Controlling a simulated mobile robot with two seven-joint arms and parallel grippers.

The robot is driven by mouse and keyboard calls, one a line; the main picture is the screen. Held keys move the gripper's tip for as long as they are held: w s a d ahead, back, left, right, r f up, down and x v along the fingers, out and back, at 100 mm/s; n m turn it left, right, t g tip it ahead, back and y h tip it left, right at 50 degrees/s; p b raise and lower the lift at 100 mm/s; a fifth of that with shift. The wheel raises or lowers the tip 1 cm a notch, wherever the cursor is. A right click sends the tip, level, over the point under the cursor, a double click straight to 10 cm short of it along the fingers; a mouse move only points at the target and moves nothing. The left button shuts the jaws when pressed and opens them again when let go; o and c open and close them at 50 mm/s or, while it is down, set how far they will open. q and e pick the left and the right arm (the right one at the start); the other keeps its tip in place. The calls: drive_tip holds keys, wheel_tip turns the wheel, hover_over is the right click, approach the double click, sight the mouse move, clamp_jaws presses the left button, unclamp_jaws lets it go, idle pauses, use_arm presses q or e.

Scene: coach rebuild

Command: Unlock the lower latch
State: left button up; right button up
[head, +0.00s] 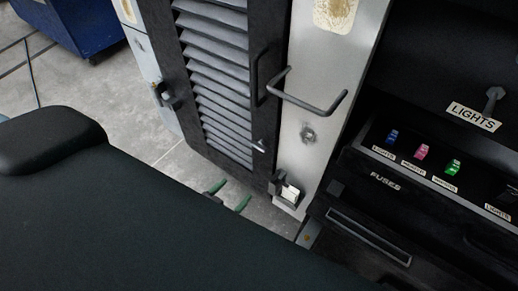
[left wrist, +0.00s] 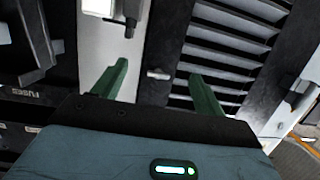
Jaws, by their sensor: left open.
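The louvred door (head: 215,85) is dark and appears shut against the pale panel (head: 305,100). A small pale lever, apparently the lower latch (head: 259,146), sits low on the door's dark edge. It also shows in the left wrist view (left wrist: 160,74), lying across the dark frame. My left gripper (head: 229,196) is open, with green fingers, below the door's lower part in the head view. In the left wrist view its fingers (left wrist: 156,76) appear on either side of the lever, with a gap to each. Contact does not show. My right gripper is not in view.
A dark bent handle (head: 310,100) juts out beside the door. A black catch with a white block (head: 289,193) sits low on the pale panel. The fuse console (head: 400,185) stands at right. A dark padded surface (head: 130,220) fills the lower left.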

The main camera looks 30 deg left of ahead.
use_arm(q)
drive_tip(key=t, duration=0.2)
approach(260, 145)
drive_tip(key=w+f+h, duration=0.1)
drive_tip(key=w, duration=0.7)
drive_tip(key=shift+w+d+f+t, duration=0.15)
drive_tip(key=shift+d+f+t, duration=0.15)
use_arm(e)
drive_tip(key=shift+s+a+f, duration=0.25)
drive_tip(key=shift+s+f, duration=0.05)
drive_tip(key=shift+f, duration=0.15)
use_arm(q)
drive_tip(key=shift+c, duration=0.4)
drive_tip(key=c, duration=0.9)
drive_tip(key=shift+m, duration=0.3)
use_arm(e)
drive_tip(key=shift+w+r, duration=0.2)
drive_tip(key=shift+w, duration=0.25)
